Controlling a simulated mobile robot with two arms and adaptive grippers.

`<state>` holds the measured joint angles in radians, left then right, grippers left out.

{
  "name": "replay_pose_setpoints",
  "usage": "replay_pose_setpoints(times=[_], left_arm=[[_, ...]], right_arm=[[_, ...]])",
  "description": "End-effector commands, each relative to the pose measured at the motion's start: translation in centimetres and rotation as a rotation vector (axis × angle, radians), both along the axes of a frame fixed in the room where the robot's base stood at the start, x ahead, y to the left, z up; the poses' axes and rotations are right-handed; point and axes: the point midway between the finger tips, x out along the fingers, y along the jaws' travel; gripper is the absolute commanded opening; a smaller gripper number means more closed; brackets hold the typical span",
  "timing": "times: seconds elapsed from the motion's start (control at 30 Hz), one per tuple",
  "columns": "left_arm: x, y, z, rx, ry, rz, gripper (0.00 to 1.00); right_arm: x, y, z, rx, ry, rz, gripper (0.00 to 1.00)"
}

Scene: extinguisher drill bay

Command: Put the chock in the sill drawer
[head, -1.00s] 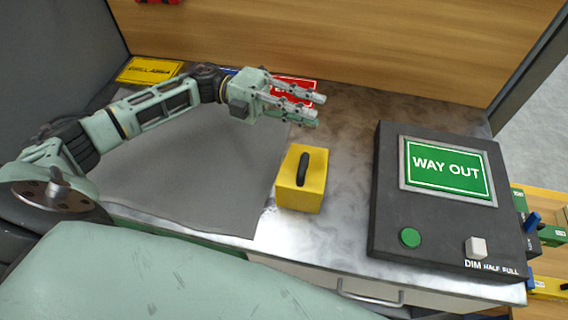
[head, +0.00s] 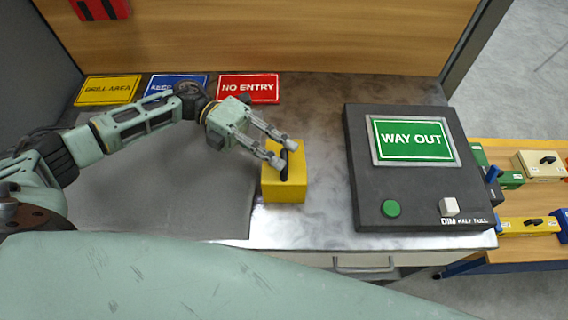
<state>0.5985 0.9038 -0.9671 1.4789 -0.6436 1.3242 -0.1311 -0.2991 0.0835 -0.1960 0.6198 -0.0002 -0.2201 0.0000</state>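The chock, a yellow block (head: 286,190) with a black handle on top, stands on the metal sill (head: 322,205) near its front edge. My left gripper (head: 284,153) is at the handle's far end, its two fingers apart with the handle's top about between them. I cannot tell whether the fingers touch it. The sill drawer (head: 345,261) is below the sill's front edge, with a grey bar handle; it looks shut and its lower part is hidden by my own body. My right gripper is not in view.
A dark box with a WAY OUT sign (head: 354,190) stands right of the chock. A grey mat (head: 170,195) lies to the left. Yellow, blue and red signs (head: 248,88) lie along the back wall. A wooden bench (head: 515,255) with several coloured blocks is at the right.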

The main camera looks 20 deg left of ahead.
Motion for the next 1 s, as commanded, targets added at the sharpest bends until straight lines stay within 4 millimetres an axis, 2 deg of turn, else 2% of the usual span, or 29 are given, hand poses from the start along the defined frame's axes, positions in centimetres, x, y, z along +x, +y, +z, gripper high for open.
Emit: replay_pose_setpoints(times=[0.1, 0.23, 0.5, 1.0], left_arm=[[-0.1, -0.3, -0.1, 0.000, 0.000, 0.001, 0.23], [0.0, -0.3, -0.1, 0.000, 0.000, 0.001, 0.23], [0.0, -0.2, -0.1, 0.001, 0.000, 0.001, 0.00], [-0.1, -0.2, -0.2, 0.003, -0.001, 0.001, 0.00]], right_arm=[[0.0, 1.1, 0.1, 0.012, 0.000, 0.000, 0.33], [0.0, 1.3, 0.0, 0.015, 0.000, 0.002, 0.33], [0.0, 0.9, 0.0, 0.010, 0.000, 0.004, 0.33], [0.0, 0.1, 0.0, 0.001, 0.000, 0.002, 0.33]])
